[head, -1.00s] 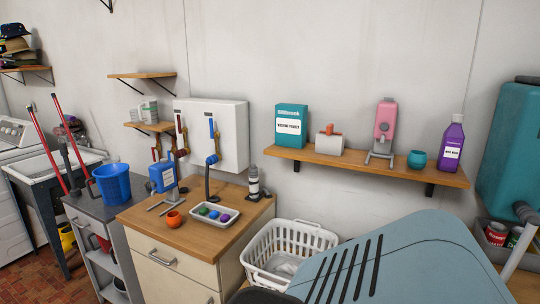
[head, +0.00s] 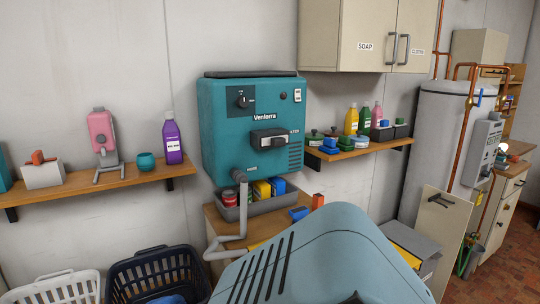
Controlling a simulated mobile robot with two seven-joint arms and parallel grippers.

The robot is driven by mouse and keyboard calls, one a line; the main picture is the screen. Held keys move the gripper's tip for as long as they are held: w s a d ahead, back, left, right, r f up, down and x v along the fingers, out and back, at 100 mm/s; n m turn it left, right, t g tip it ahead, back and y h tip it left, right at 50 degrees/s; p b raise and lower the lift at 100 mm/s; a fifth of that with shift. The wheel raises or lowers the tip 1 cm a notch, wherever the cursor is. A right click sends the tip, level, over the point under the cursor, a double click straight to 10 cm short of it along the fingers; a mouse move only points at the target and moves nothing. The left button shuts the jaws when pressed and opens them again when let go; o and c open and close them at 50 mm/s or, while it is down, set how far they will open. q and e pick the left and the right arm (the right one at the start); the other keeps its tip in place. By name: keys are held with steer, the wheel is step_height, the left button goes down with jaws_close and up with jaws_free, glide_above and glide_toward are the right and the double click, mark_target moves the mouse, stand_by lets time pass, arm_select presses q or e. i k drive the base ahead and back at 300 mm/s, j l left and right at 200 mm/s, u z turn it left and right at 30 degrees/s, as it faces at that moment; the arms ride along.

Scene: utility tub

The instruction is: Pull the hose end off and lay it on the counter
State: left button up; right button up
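A grey hose (head: 243,208) hangs from the lower left of a teal wall unit (head: 222,130) marked Ventorra. Its upper end (head: 238,176) meets the underside of the unit and seems attached there. The hose runs down in front of a wooden counter (head: 218,228) and bends to the left, then its lower part passes behind a blue-grey shape in the foreground. That shape also hides much of the counter. Neither of my grippers is in view.
A grey tray (head: 262,207) with a red can and coloured boxes stands on the counter under the unit. Dark and white baskets (head: 150,262) stand at the lower left. Shelves hold bottles, a pink dispenser (head: 103,135) and tins. A water heater (head: 440,140) stands at the right.

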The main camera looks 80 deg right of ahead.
mark_target(238, 245)
steer(key=z, duration=3.1)
